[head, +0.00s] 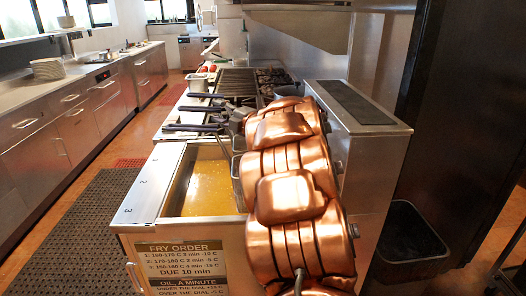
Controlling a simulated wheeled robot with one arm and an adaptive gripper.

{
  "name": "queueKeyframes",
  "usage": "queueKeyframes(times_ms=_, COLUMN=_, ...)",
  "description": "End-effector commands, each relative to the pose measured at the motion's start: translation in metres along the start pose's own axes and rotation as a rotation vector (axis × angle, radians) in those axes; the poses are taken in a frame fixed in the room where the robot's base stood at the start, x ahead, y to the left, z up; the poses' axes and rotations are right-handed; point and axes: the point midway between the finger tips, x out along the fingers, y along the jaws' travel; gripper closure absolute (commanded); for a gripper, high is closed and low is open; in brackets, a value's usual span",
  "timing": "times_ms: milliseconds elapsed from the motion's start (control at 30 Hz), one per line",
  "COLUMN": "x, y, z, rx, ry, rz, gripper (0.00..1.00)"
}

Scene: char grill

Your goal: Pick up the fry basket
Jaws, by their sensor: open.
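Dark-handled fry baskets sit by the fryer. The nearest fry basket's handle (193,128) points left over the counter. A metal basket edge (237,168) shows at the right of the oil vat, mostly hidden behind my copper arm. My gripper (234,118) appears as small dark parts left of my arm's far end, close to the handles. It is open. I cannot tell whether it touches a handle.
The fryer vat (203,188) holds yellow oil, with a fry order sign (187,265) on its front. A grill (238,82) lies beyond. A metal cabinet (372,125) and a black bin (405,235) stand right. The aisle with a dark mat (75,235) is free at left.

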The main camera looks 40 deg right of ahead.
Motion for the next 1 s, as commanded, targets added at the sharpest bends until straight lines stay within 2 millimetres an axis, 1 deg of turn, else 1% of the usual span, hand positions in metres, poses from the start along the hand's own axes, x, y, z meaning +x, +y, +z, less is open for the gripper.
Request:
queueKeyframes(times_ms=33, x=0.008, y=0.001, z=-0.001, rx=0.001, ry=0.004, rz=0.001, gripper=0.58)
queueKeyframes(times_ms=133, x=0.018, y=0.001, z=-0.001, rx=0.002, ry=0.002, rz=0.001, gripper=0.58)
queueKeyframes(times_ms=367, x=0.02, y=0.0, z=0.0, rx=0.002, ry=-0.001, rz=0.0, gripper=0.58)
queueKeyframes(times_ms=467, x=0.02, y=0.0, z=0.0, rx=0.001, ry=-0.001, rz=0.0, gripper=0.66)
queueKeyframes(times_ms=700, x=0.02, y=0.0, z=0.0, rx=0.001, ry=-0.001, rz=0.0, gripper=0.91)
queueKeyframes(times_ms=800, x=0.02, y=0.0, z=0.0, rx=0.001, ry=-0.001, rz=0.0, gripper=1.0)
queueKeyframes(times_ms=1000, x=0.019, y=0.0, z=0.0, rx=0.001, ry=-0.001, rz=0.0, gripper=1.0)
